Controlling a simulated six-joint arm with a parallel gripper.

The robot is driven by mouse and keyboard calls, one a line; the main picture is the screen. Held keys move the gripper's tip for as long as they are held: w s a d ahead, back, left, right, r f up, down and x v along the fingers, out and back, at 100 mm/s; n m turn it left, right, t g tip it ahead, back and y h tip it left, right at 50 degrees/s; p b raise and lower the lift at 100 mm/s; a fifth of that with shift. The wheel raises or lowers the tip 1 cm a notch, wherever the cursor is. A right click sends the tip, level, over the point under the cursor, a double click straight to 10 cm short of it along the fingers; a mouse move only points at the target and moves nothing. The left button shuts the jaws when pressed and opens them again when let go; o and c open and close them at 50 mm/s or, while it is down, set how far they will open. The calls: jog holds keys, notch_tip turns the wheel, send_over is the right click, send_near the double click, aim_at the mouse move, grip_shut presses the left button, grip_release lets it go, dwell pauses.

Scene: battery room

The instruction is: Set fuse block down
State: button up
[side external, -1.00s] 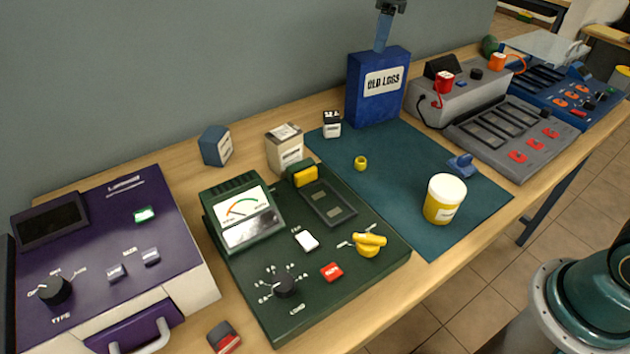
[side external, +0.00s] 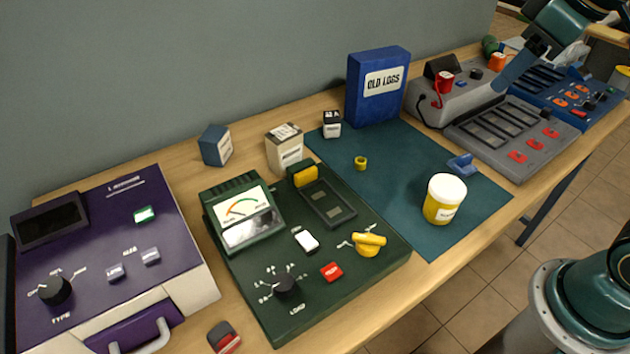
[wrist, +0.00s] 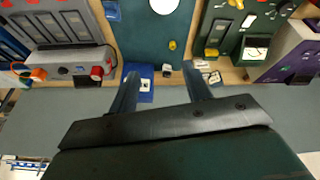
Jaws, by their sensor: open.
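My gripper (side external: 500,84) is at the upper right in the side view, over the grey charger. In the wrist view its two fingers (wrist: 160,76) are spread apart, with nothing held between them. No thing is clearly marked as the fuse block, so I cannot tell which it is. A small blue piece (side external: 461,164) lies on the teal mat (side external: 400,160).
The blue OLD LOGS box (side external: 378,88) stands at the back. The mat's middle is mostly clear.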

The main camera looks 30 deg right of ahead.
jog(key=s+f+m+t, duration=0.1)
jog(key=s+f+m, duration=0.1)
jog(key=s+f, duration=0.3)
jog(key=s, duration=0.3)
jog(key=shift+s+d+m, duration=0.15)
jog(key=shift+s+m, duration=0.15)
